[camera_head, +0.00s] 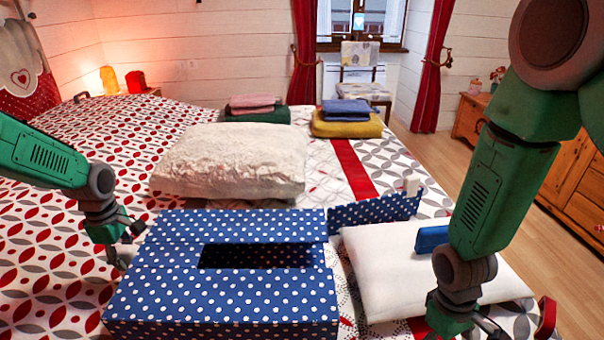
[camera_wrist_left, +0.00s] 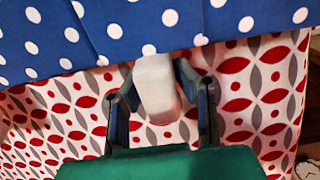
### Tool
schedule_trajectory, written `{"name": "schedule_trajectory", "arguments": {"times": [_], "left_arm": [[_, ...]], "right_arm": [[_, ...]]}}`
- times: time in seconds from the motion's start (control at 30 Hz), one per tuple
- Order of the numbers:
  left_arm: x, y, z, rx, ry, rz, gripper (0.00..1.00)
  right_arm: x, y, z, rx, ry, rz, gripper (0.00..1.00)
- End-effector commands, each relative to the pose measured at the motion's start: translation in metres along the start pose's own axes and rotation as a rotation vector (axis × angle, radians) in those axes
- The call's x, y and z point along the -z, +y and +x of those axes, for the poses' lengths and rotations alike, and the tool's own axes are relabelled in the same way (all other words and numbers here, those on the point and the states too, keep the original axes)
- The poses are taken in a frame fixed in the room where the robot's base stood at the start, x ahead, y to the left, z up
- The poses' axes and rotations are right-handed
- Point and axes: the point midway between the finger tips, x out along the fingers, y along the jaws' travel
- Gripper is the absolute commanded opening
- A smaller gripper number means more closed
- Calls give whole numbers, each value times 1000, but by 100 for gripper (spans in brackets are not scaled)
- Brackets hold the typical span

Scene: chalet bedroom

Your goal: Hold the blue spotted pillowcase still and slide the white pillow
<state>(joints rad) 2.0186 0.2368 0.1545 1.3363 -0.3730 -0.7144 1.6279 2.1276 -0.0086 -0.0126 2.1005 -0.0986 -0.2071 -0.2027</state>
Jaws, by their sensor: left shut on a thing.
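The blue spotted pillowcase (camera_head: 225,300) lies on the bed, box-like, with a dark opening (camera_head: 257,256) on top and a raised spotted flap (camera_head: 375,211) at its right. My left gripper (camera_head: 122,258) is at its left edge; in the left wrist view the gripper (camera_wrist_left: 163,100) is shut on a pale tab (camera_wrist_left: 157,85) against the spotted cloth (camera_wrist_left: 110,35). The white pillow (camera_head: 385,262) lies right of the pillowcase, outside it, with a blue block (camera_head: 431,239) on it. My right gripper (camera_head: 465,322) is low over the pillow's near side; its fingers are partly cut off.
A cream textured pillow (camera_head: 230,160) lies behind the pillowcase. Folded cloth stacks, one pink and green (camera_head: 257,115), one blue and yellow (camera_head: 347,127), sit farther back. A red curved piece (camera_head: 546,318) is at the pillow's right. A chair (camera_head: 359,75) and wooden dresser (camera_head: 570,172) stand beyond.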

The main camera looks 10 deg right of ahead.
Motion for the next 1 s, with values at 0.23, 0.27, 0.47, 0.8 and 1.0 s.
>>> {"name": "schedule_trajectory", "arguments": {"times": [0.23, 0.27, 0.47, 0.8, 1.0], "left_arm": [[0, 0, 0, -1, 0, 0, 0], [0, 0, 0, -1, 0, 0, 0], [0, 0, 0, -1, 0, 0, 0], [0, 0, 0, -1, 0, 0, 0], [0, 0, 0, -1, 0, 0, 0]], "right_arm": [[86, 64, -112, -16, 48, 91, 100], [93, 72, -125, -16, 57, 108, 100], [129, 111, -198, -5, 131, 221, 100], [146, 134, -232, 9, 186, 303, 100], [151, 135, -199, 10, 182, 302, 100]]}}
